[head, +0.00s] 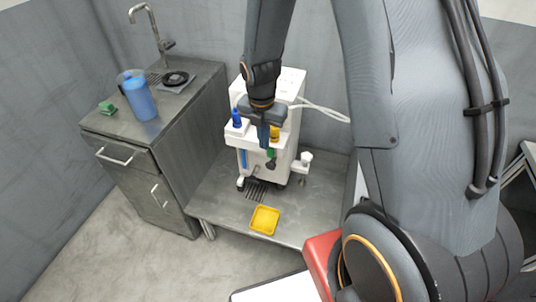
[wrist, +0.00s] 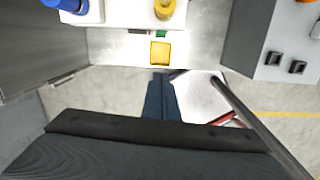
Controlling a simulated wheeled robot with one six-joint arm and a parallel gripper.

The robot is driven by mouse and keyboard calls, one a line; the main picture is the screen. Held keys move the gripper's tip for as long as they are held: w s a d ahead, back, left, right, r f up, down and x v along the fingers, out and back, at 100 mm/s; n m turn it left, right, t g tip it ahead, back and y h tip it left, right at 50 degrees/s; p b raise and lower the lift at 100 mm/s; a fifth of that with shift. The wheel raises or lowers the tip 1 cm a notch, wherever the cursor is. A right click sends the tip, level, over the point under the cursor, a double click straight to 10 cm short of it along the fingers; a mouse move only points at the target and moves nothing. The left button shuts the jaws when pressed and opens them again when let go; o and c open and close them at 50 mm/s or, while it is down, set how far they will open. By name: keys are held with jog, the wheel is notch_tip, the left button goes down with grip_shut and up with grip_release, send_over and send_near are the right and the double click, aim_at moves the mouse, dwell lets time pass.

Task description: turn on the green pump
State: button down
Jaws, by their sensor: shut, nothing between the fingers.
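A white machine (head: 292,90) stands on a low metal table and carries a blue pump-like part (head: 237,118) and a yellow one (head: 275,133). A small green part (head: 270,153) shows just below the yellow one, partly hidden by my gripper. In the wrist view a green part (wrist: 161,34) shows under the machine's white ledge (wrist: 120,16), with yellow (wrist: 165,8) and blue (wrist: 80,6) parts above it. I cannot tell whether the green part is the whole pump. My gripper (head: 264,143) is shut and empty in front of the machine; its fingers also show in the wrist view (wrist: 160,77).
A yellow tray (head: 264,220) lies on the low table (head: 225,205) in front of the machine. A metal cabinet (head: 160,160) at the left holds a sink tap (head: 150,30), a blue container (head: 140,98) and a green block (head: 107,107). White tubes (head: 320,110) run from the machine's right.

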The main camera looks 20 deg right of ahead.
aim_at(270, 153)
jog(key=shift+w+a+f+n, duration=0.1)
jog(key=shift+w+f+n, duration=0.05)
jog(key=shift+f+n, duration=0.3)
jog(key=w+d+f+p, duration=0.2)
jog(key=w+f+p, duration=0.1)
jog(key=f, duration=0.7)
jog(key=shift+w+d+f, duration=0.2)
jog(key=shift+w+d, duration=0.2)
